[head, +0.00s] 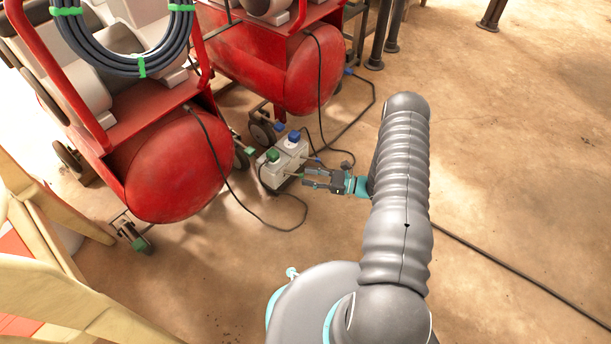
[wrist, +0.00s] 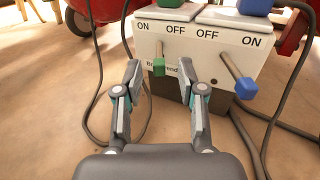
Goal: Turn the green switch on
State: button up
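The switch box (head: 284,162) is white and sits low beside the red tanks. In the wrist view the box (wrist: 202,48) carries two levers. The green switch (wrist: 158,66) is a thin lever with a green tip, under the labels ON at left and OFF at right. It points roughly straight towards me; I cannot tell which side it is set to. The blue-tipped lever (wrist: 246,88) angles to the right, below its ON label. My gripper (wrist: 160,76) is open, with the green tip appearing between its fingertips; contact is not clear. In the head view my gripper (head: 308,178) is at the box's front.
Red compressor tanks (head: 178,165) and (head: 303,75) stand left of and behind the box. Green (head: 272,155) and blue (head: 294,137) plugs are on its top. Black cables (head: 270,222) lie around it. The floor at right is mostly clear, crossed by a cable.

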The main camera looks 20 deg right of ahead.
jog(key=shift+x, duration=1.05)
grip_shut()
jog(key=shift+d, duration=0.2)
